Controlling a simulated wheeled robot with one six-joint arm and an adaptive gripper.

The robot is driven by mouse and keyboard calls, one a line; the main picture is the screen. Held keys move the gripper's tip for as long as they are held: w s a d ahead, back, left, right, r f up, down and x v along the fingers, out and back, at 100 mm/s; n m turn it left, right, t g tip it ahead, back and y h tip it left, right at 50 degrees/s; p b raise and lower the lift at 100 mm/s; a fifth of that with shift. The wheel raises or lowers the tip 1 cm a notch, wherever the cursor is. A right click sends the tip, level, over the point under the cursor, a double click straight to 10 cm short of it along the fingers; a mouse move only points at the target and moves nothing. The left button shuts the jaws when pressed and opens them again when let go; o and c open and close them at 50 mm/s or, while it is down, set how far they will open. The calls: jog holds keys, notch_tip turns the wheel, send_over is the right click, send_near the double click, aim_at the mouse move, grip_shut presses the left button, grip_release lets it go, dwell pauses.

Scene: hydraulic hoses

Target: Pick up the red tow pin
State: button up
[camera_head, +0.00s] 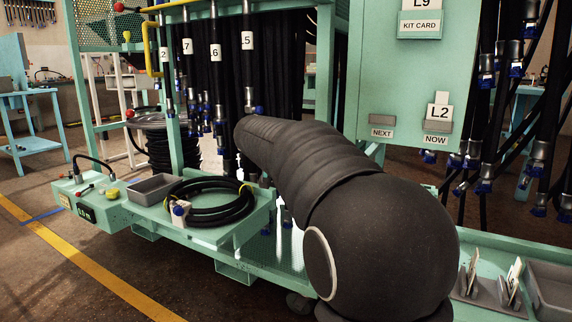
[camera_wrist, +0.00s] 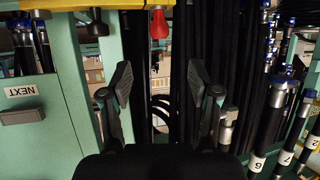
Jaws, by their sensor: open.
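A red, rounded, handle-like piece (camera_wrist: 160,25) shows at the top middle of the wrist view, pointing toward the gap between my fingers. Small red knobs show there at the rack's top left (camera_head: 119,7) and left side (camera_head: 130,114); I cannot tell whether either is the pin.
Black hoses (camera_wrist: 190,60) hang close beside the gripper. A green panel with a NEXT label (camera_head: 382,133) stands right of my arm. A coiled hose (camera_head: 213,216) and a grey tray (camera_head: 155,189) lie on the green bench below. The floor at front left is clear.

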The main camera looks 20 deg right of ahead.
jog(key=p+x, duration=0.2)
jog(key=x, duration=1)
jog(key=shift+w+d+f, duration=0.15)
jog(key=shift+w+d, duration=0.1)
grip_shut()
